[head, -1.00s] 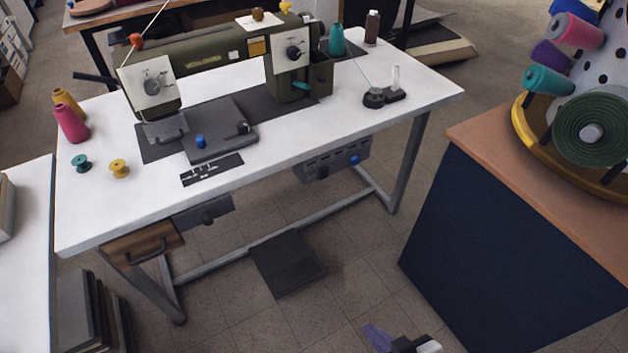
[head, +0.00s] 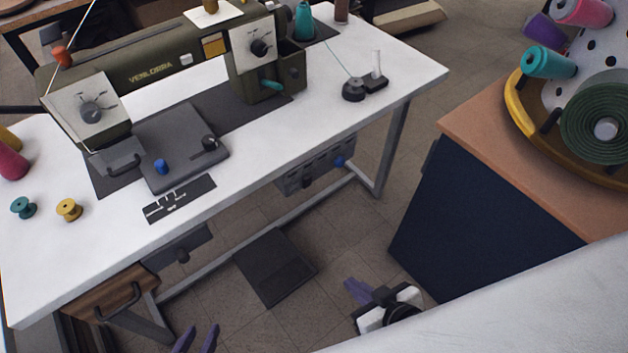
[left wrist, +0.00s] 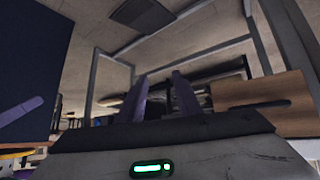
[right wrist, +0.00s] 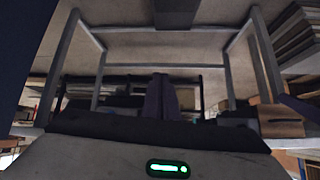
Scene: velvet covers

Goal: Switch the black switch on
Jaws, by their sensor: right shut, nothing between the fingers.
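A sewing machine (head: 150,75) stands on a white table. Under the table's front edge hangs a grey box (head: 165,252) with a small black knob-like switch (head: 183,256) on its front. A second grey panel (head: 300,178) with a blue knob (head: 338,161) hangs further right; its small dark controls are too small to tell apart. My left gripper (head: 202,332) is open and empty, low in front of the table, below the grey box. My right gripper (head: 353,287) is shut and empty, in front of the table's right legs. Neither gripper touches a switch.
A wooden drawer (head: 110,292) hangs at the table's left end. A dark pedal (head: 275,266) lies on the floor below. A dark blue cabinet (head: 470,215) with thread spools on top stands at the right. Floor in front of the table is clear.

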